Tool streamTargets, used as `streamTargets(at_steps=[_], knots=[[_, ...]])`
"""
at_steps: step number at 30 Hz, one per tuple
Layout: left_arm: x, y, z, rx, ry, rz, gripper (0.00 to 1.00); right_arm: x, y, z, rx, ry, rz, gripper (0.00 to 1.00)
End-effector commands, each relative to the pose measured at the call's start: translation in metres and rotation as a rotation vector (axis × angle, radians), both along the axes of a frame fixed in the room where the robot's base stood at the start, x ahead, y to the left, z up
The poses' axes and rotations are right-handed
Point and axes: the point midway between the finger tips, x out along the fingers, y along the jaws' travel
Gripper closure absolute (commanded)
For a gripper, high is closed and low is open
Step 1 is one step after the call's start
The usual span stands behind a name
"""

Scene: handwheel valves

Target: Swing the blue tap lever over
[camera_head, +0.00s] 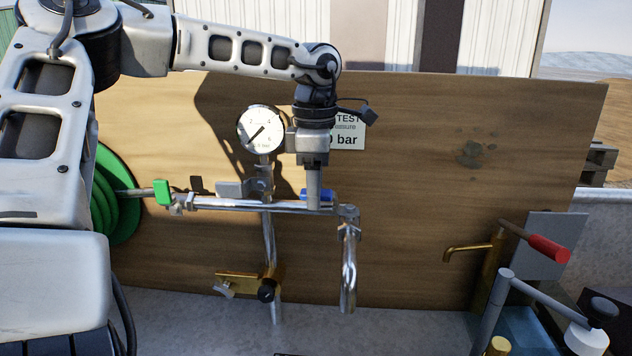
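The blue tap lever (323,194) sits near the right end of a horizontal chrome pipe (240,205) in front of a wooden board. It is partly hidden by my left gripper (314,200), which points straight down from above with its fingertips at the lever. The fingers line up one behind the other from here, so I cannot tell their gap or whether they touch the lever. My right gripper is not in view.
A green lever (162,192) is at the pipe's left end. A pressure gauge (260,129) stands above the pipe, left of my gripper. A chrome spout (348,270) hangs down at right. A brass tap (470,248) and red-handled lever (548,248) stand further right.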

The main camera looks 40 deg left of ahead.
Motion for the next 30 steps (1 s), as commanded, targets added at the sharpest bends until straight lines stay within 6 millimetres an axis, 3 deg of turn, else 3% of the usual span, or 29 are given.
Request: streamTargets(at_steps=[7, 21, 30], knots=[[0.0, 0.0, 0.004, 0.001, -0.001, 0.001, 0.52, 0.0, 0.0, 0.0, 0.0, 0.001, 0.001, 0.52], [0.0, 0.0, 0.05, 0.001, -0.001, 0.002, 0.52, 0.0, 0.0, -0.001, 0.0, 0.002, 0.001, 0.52], [0.0, -0.001, 0.06, 0.0, 0.001, 0.001, 0.52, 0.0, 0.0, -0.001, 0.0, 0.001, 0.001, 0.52]])
